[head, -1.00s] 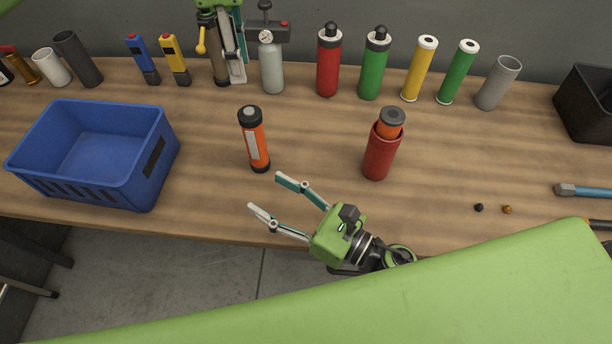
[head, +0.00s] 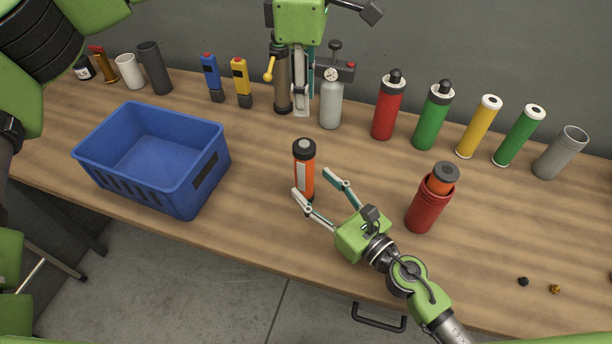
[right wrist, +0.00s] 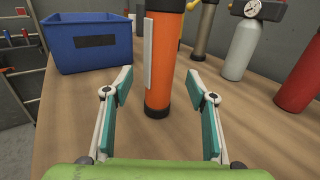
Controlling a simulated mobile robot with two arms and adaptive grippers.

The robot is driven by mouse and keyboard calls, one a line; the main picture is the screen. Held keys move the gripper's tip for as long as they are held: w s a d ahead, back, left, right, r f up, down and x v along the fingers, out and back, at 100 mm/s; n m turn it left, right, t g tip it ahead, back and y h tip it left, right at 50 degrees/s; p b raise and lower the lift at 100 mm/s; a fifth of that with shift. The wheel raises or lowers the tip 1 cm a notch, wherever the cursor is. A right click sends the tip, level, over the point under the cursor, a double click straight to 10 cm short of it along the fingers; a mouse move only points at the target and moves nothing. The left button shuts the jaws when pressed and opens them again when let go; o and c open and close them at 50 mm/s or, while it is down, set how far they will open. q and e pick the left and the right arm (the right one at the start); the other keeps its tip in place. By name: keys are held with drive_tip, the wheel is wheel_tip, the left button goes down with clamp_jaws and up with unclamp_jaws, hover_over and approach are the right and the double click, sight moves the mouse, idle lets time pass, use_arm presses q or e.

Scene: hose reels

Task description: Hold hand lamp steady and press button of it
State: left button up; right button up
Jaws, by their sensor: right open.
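The hand lamp, an orange cylinder (head: 305,170) with a dark cap, dark base and pale label strip, stands upright on the table. It also shows in the right wrist view (right wrist: 165,62), where its top is cut off. My right gripper (head: 312,183) is open, with one finger on each side of the lamp's lower part. In the right wrist view gaps show between the lamp and both fingers (right wrist: 159,90). My left gripper (head: 304,108) points down behind the lamp, by the back row; its finger gap is unclear. No button can be made out on the lamp.
A blue crate (head: 203,182) stands left of the lamp. A red cup (head: 427,212) holding an orange cylinder with a dark cap (head: 441,178) stands to the right. Bottles and tubes, including a grey gauge bottle (head: 331,105), line the back. The table's front middle is clear.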

sight(311, 183)
drive_tip(key=shift+x, duration=2.05)
drive_tip(key=c, duration=1.4)
use_arm(q)
clamp_jaws()
use_arm(e)
drive_tip(key=shift+o, duration=0.2)
